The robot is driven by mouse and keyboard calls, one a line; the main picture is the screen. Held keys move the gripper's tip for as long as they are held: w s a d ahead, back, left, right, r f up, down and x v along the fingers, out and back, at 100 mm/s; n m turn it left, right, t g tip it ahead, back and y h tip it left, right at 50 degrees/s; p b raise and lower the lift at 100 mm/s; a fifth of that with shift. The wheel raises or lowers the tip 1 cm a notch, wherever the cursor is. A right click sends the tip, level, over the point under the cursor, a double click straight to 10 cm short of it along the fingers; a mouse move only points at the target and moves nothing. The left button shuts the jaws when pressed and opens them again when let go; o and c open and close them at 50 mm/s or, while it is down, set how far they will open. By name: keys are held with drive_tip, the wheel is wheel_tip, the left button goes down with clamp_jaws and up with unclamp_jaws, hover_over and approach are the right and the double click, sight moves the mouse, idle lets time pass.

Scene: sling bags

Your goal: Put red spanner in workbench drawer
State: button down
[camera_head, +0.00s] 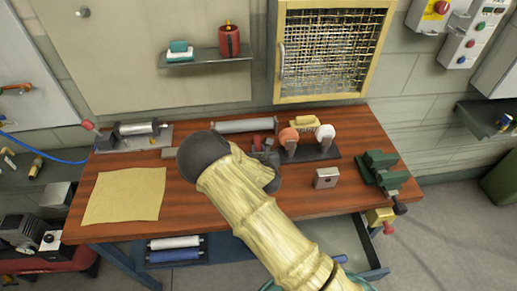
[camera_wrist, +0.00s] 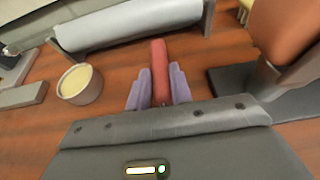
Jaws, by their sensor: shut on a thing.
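The red spanner (camera_wrist: 159,68) shows in the wrist view as a red bar between the two purple fingers of my gripper (camera_wrist: 158,88). My gripper is shut on it, over the wooden workbench top; I cannot tell whether the spanner still touches the wood. In the head view a small red part of the spanner (camera_head: 257,143) shows near my gripper (camera_head: 266,154), mostly hidden by my arm. The workbench drawer (camera_head: 376,272) stands pulled out below the bench's right front, partly hidden by my arm.
A grey roll (camera_wrist: 130,24) lies beyond the spanner. A small round tub (camera_wrist: 80,84) stands to its left. A dark stand with round-headed tools (camera_head: 318,153) is close on the right. A metal block (camera_head: 327,178), green vise (camera_head: 380,165) and yellow cloth (camera_head: 124,195) are on the bench.

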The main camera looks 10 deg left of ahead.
drive_tip(key=shift+r, duration=0.1)
drive_tip(key=c, duration=1.3)
unclamp_jaws()
drive_tip(key=shift+o, duration=0.2)
drive_tip(key=shift+s, duration=0.1)
drive_tip(key=b+v, duration=0.2)
drive_tip(key=v, duration=1)
